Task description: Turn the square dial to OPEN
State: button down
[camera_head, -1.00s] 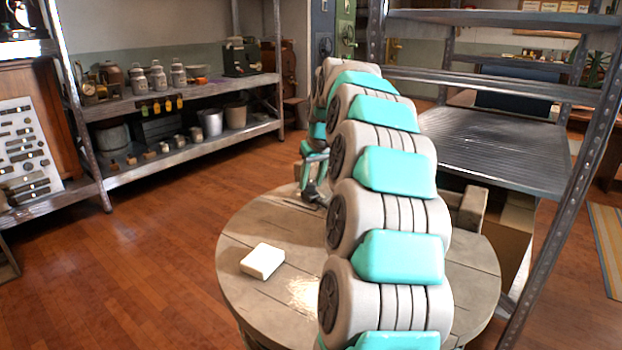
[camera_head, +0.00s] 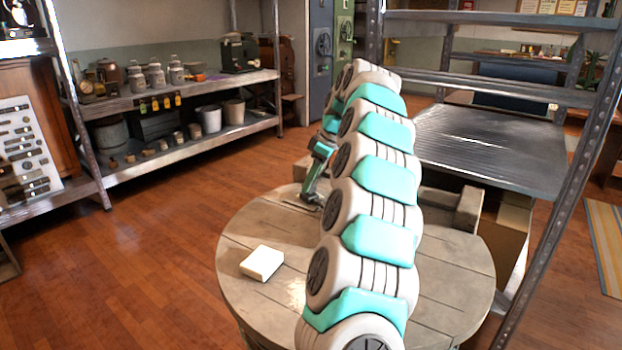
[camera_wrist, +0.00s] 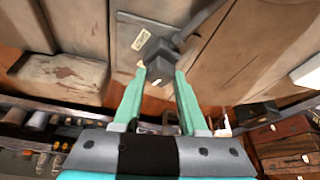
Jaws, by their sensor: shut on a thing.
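The dark grey square dial (camera_wrist: 158,58) sits on a grey metal plate (camera_wrist: 128,36) with a small pale label, whose lettering is too small to read. A dark lever-like bar extends from beside the dial to the upper right. My gripper (camera_wrist: 161,76) has its teal fingers shut on the dial, one on each side. In the head view my gripper (camera_head: 317,168) reaches down to the dark fitting at the far side of the round wooden table (camera_head: 250,225). The dial itself is too small to make out there, and my arm covers part of the table.
A white block (camera_head: 262,262) lies on the table's left part. A wooden block (camera_head: 469,208) is at its right rear. Metal shelving (camera_head: 490,150) stands close on the right. A shelf (camera_head: 190,145) with cans and buckets stands back left. The floor to the left is clear.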

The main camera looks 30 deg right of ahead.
jog(key=shift+n, duration=0.3)
jog(key=shift+c, duration=2.2)
grip_release()
jog(key=shift+v, duration=2.35)
jog(key=s+d, duration=0.7)
jog(key=s, duration=0.2)
jog(key=shift+s+d, duration=0.2)
jog(key=shift+d, duration=0.1)
